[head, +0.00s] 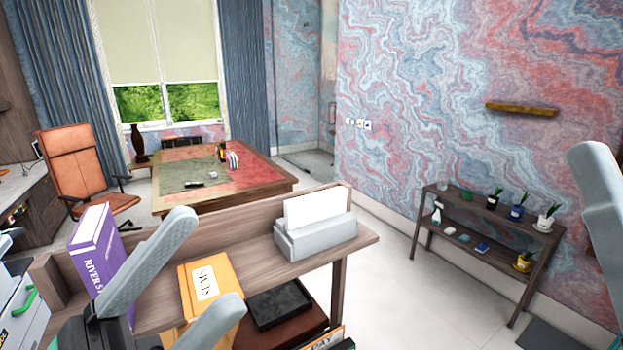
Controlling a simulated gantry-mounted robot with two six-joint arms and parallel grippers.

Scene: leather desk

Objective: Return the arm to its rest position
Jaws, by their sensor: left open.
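My left gripper (211,258) reaches in from the lower left, its two grey fingers spread wide and nothing held between them. An orange book (193,285) with a white label stands behind the fingers in the picture, and the lower finger covers part of it. I cannot tell how far the fingers are from the book. Of my right arm only a pale grey rounded part shows at the right edge; whether its jaws are open or shut is not visible.
A wooden shelf unit (257,283) stands close in front, with a purple book (92,250) at its left and a grey holder (315,240) on top. A black tray (275,308) lies below. A plant rack (480,212) stands by the wall; the floor between is clear.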

